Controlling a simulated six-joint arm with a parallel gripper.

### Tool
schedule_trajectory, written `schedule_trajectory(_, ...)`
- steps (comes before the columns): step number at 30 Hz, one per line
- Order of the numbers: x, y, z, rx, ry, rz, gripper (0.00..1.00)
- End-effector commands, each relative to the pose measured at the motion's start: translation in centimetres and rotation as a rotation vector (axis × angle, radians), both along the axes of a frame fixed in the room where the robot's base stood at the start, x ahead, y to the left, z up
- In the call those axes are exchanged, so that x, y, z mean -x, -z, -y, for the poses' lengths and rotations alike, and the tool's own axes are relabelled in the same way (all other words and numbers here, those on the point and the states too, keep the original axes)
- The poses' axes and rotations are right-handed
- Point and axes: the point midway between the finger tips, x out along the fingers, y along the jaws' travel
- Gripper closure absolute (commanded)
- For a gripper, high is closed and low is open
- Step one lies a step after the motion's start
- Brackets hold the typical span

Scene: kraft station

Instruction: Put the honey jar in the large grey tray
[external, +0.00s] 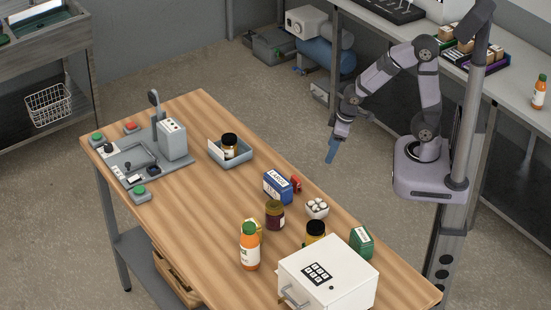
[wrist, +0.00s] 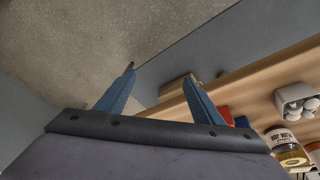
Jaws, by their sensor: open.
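My gripper (external: 331,152) is open and empty. It hangs in the air off the table's right side, away from all the jars. In the wrist view its blue fingers (wrist: 160,76) stand apart with nothing between them. A grey tray (external: 246,162) lies on the table towards the back, holding a dark-lidded amber jar (external: 230,150) and a white card. A dark jar with a maroon lid (external: 275,217) stands mid-table. A dark-lidded jar with yellow (external: 315,230) is partly hidden behind the white safe. I cannot read which jar is honey.
A white safe (external: 325,277), orange bottle (external: 249,250), green box (external: 361,243), blue box (external: 276,188) and egg carton (external: 317,211) crowd the table's near half. The egg carton also shows in the wrist view (wrist: 299,100). A grey button station (external: 150,170) fills the far end.

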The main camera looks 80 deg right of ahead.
Motion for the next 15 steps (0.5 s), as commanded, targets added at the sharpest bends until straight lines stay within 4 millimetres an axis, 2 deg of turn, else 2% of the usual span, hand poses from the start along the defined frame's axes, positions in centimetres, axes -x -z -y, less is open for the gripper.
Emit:
schedule_trajectory(1,2.4,0.0,-1.0,-0.018,-0.001,-0.059,0.39)
schedule_trajectory(3,5.1,0.1,-2.1,-0.043,0.001,-0.136,0.39)
schedule_trajectory(6,7.9,0.1,-3.3,-0.073,-0.002,-0.211,0.39)
schedule_trajectory(9,9.4,0.1,-3.9,-0.09,-0.003,-0.252,0.39)
schedule_trajectory(15,9.8,0.1,-4.1,-0.095,-0.004,-0.265,0.39)
